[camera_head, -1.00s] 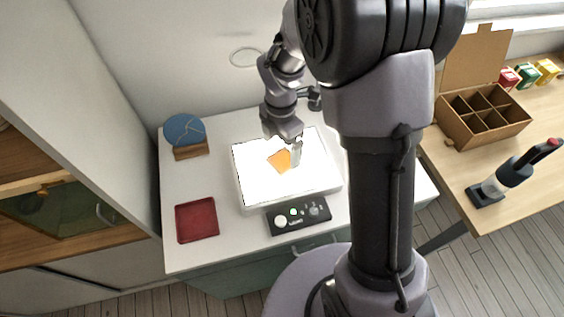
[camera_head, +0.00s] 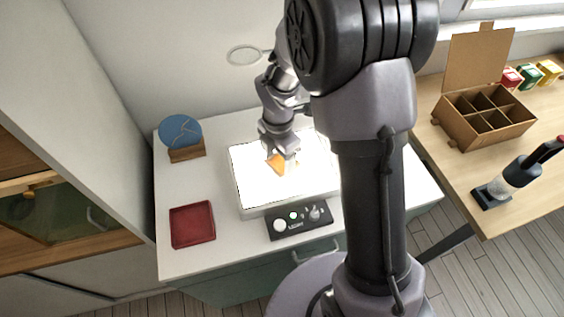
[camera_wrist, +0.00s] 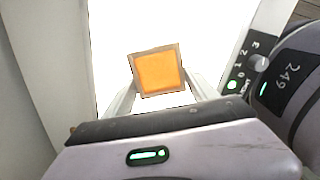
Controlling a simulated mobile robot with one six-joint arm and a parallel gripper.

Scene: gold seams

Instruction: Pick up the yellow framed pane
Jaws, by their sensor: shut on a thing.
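The yellow framed pane shows orange-yellow with a thin brownish frame in the wrist view (camera_wrist: 157,72). In the head view the pane (camera_head: 277,164) is over the bright white light panel (camera_head: 250,194). My gripper (camera_wrist: 160,92) is shut on the pane, with one finger at each side of its frame. In the head view my gripper (camera_head: 282,156) comes down over the panel from above and partly hides the pane. I cannot tell how far the pane is above the panel.
A black control box (camera_head: 298,219) with a green light is at the panel's front. A red tray (camera_head: 192,225) lies to the left, and a blue disc (camera_head: 181,131) stands in a wooden holder behind it. A cardboard box (camera_head: 487,116) and a hand vacuum (camera_head: 512,180) are on the right table.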

